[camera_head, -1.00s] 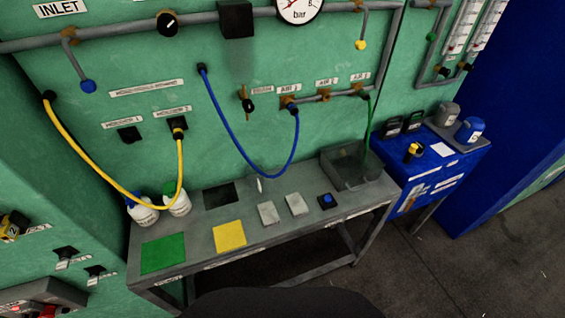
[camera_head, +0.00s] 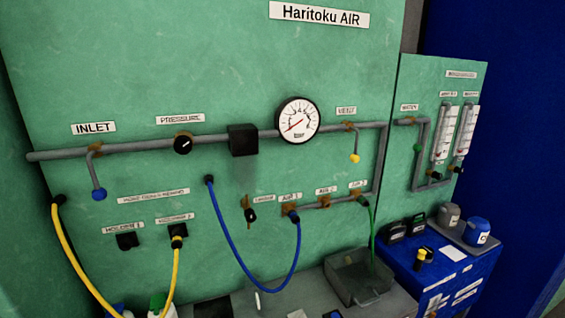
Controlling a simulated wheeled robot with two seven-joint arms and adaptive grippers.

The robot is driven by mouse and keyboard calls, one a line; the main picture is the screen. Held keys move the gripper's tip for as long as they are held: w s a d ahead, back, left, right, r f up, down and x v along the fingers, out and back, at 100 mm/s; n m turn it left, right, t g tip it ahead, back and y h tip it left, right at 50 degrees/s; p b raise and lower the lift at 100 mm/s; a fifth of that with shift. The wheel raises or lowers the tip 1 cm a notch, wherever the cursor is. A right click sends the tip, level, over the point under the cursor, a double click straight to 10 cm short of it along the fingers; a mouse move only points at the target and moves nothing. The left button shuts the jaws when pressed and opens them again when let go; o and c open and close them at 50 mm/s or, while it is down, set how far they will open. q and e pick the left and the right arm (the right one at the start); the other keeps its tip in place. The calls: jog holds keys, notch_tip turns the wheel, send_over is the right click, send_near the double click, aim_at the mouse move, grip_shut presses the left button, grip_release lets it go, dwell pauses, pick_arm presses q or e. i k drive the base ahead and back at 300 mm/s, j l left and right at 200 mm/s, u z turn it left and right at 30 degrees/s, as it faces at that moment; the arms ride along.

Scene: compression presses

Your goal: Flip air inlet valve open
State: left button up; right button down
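The air inlet valve is on the grey pipe below the INLET label (camera_head: 94,128) at the left of the green panel. A short grey branch hangs down from the pipe and ends in a blue knob (camera_head: 99,194). A brass-coloured fitting (camera_head: 95,148) joins the branch to the pipe. The angle of any lever there is too small to tell. Neither of my grippers shows in the head view.
A black pressure knob (camera_head: 183,145), a black block (camera_head: 243,140) and a round gauge (camera_head: 298,120) sit along the pipe. Yellow (camera_head: 77,257), blue (camera_head: 240,270) and green hoses hang in front of the panel. A grey tray (camera_head: 358,278) stands on the bench below.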

aim_at(99, 193)
jog(key=u, duration=1.25)
